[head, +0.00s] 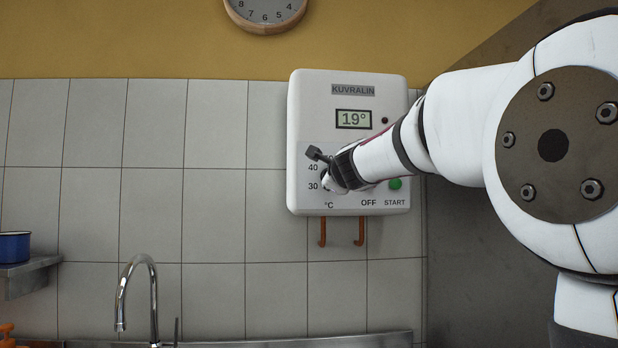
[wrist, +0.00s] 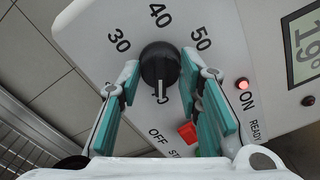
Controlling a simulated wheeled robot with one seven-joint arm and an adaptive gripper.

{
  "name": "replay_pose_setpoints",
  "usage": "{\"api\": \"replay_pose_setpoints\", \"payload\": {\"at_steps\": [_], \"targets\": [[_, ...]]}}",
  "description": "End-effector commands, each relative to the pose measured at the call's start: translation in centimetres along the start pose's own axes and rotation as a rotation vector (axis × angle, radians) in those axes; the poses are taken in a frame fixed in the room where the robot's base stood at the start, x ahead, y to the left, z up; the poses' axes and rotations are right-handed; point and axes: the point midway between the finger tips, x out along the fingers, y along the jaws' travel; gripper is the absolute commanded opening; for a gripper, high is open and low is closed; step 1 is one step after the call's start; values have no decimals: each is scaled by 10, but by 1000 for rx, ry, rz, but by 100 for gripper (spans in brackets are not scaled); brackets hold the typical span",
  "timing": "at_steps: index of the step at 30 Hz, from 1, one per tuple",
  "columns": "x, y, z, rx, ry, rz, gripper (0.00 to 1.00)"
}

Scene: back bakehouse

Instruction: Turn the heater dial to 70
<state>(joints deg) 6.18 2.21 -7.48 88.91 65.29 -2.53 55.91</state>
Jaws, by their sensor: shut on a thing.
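The heater (head: 300,100) is a white wall box with a display (head: 353,119) reading 19°. A pale mark shows at the knob's lower edge, but I cannot tell surely what the dial points at. My gripper (wrist: 160,76) is shut on the dial, with one teal-padded finger on each side of it. In the head view my gripper (head: 330,170) covers most of the dial.
A red button (wrist: 188,132) sits by OFF, close to my right finger. A green button (head: 395,184) is above START. A small lamp (wrist: 242,84) glows red by ON. Copper pipes (head: 322,232) run below the heater. A tap (head: 140,285) and a shelf with a blue pot (head: 14,247) are left.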

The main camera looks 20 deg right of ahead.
Motion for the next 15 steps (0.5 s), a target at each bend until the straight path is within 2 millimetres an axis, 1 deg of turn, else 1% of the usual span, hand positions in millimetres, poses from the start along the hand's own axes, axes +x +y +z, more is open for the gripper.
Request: {"api": "replay_pose_setpoints", "payload": {"at_steps": [8,9,11,15], "targets": [[0,-1,0,1,0,-1,4],[0,-1,0,1,0,-1,41],[0,-1,0,1,0,-1,53],[0,0,0,0,0,-1,53]]}}
